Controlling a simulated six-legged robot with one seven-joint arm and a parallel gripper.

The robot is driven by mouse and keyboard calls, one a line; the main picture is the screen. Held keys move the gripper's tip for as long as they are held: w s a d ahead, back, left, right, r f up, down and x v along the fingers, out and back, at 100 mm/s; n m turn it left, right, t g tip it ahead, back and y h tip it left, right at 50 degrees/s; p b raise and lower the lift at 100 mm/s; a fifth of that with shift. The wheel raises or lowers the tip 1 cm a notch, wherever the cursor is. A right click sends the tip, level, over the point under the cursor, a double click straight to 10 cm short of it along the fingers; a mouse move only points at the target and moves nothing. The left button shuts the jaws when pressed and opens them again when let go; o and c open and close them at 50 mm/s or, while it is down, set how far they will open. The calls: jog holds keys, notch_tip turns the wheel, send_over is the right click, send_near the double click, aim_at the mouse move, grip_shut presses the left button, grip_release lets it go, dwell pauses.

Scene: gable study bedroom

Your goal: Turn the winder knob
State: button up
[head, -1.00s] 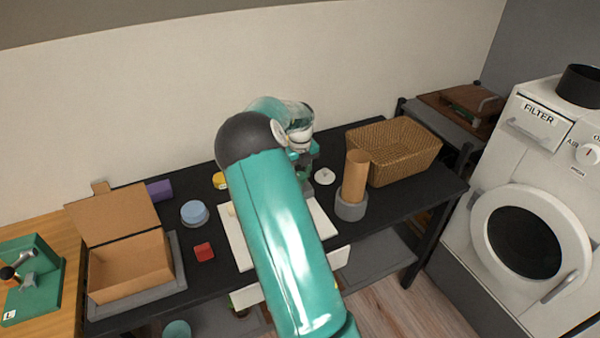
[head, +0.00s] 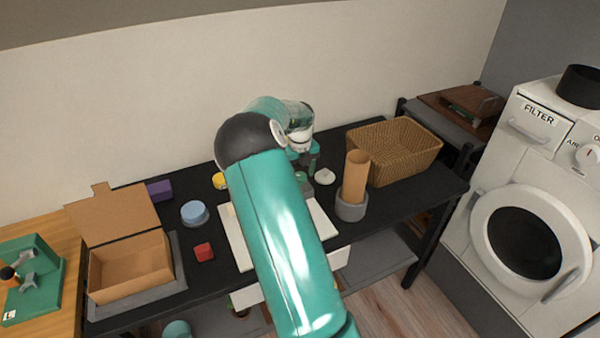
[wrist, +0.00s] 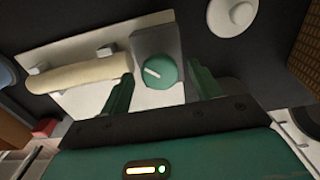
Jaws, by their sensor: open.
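In the wrist view, the winder knob (wrist: 158,71) is a round green dial with a short white mark. It sits on a grey block (wrist: 160,42) at the edge of a white board (wrist: 85,100). My gripper (wrist: 160,70) is open, with one green finger on each side of the knob in the picture. I cannot tell whether either finger touches it. A cream roll (wrist: 78,73) lies on the board beside the block. In the head view, my arm covers most of the white board (head: 243,255) and the knob is hidden.
A washing machine (head: 525,205) stands right.

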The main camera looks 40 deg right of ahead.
aim_at(299, 176)
notch_tip(299, 176, up, 14)
jog(key=shift+f, duration=0.15)
dwell(0.3)
dwell(0.4)
jog(key=s+a+r+n+t+y, duration=0.1)
jog(key=s+a+r+n, duration=0.2)
jog(key=a+n, duration=0.35)
jog(key=s+a+r+n+t, duration=0.1)
jog(key=s+a+r+n, duration=0.3)
jog(key=a+n, duration=0.3)
jog(key=s+a+r+n+t+y, duration=0.1)
jog(key=s+a+r+n, duration=0.2)
jog(key=a+n, duration=0.45)
jog(key=s+a+f+n+t+h, duration=0.1)
jog(key=s+a+n+t+h, duration=0.1)
jog(key=s+a+n, duration=1.2)
jog(key=a+n, duration=0.2)
jog(key=n, duration=0.2)
jog(key=shift+s+t, duration=0.3)
jog(key=shift+s, duration=0.1)
